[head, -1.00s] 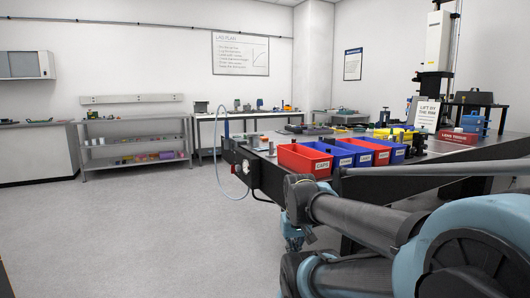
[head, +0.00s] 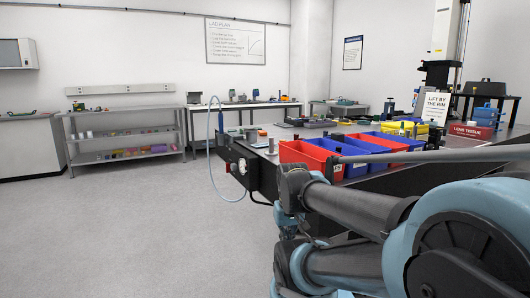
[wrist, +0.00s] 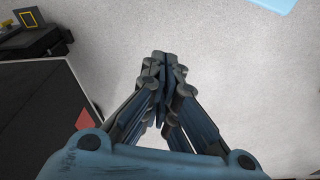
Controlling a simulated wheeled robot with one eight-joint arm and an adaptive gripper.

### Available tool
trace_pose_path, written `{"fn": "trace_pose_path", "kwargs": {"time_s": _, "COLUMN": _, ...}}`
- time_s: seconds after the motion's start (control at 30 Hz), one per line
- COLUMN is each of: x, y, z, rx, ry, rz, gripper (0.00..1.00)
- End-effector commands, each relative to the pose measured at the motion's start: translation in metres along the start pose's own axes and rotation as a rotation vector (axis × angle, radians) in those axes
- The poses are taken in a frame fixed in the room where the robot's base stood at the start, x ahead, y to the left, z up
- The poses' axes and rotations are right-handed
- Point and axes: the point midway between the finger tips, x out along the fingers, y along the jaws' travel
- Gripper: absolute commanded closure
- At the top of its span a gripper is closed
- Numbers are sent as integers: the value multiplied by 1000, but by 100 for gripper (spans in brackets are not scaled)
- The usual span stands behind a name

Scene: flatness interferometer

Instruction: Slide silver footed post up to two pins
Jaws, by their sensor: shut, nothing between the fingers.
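My gripper (wrist: 165,62) is shut and empty in the wrist view, pointing out over the pale floor. In the head view my arm crosses the lower right, and the gripper is not clearly seen. A small upright grey piece (head: 271,146) stands near the left end of the dark bench (head: 262,170). It is too small to tell whether it is the silver footed post. I cannot make out the two pins. My gripper is apart from the bench top, beside its edge in the wrist view.
Red and blue bins (head: 304,152) stand along the bench's near side, partly behind my arm. A yellow bin (head: 402,128), a sign (head: 434,107) and a red box (head: 470,131) are farther right. A blue cable (head: 210,145) hangs at the bench's left end. The floor (head: 140,225) at left is clear.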

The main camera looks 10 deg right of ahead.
Motion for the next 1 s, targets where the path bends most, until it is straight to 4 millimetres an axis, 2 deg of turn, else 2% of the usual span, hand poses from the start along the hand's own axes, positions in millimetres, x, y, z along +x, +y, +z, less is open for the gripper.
{"fn": "trace_pose_path", "kwargs": {"time_s": 0.13, "x": -12, "y": 0, "z": 3, "rx": 10, "ry": 12, "rz": 3, "gripper": 100}}
{"fn": "trace_pose_path", "kwargs": {"time_s": 0.27, "x": -31, "y": 2, "z": -20, "rx": 54, "ry": 9, "rz": 13, "gripper": 100}}
{"fn": "trace_pose_path", "kwargs": {"time_s": 0.37, "x": -55, "y": 4, "z": -47, "rx": 108, "ry": 9, "rz": 28, "gripper": 100}}
{"fn": "trace_pose_path", "kwargs": {"time_s": 0.6, "x": -110, "y": 4, "z": -126, "rx": 258, "ry": 12, "rz": 65, "gripper": 100}}
{"fn": "trace_pose_path", "kwargs": {"time_s": 0.8, "x": -147, "y": 1, "z": -195, "rx": 384, "ry": 22, "rz": 97, "gripper": 100}}
{"fn": "trace_pose_path", "kwargs": {"time_s": 1.0, "x": -175, "y": -5, "z": -266, "rx": 509, "ry": 37, "rz": 128, "gripper": 100}}
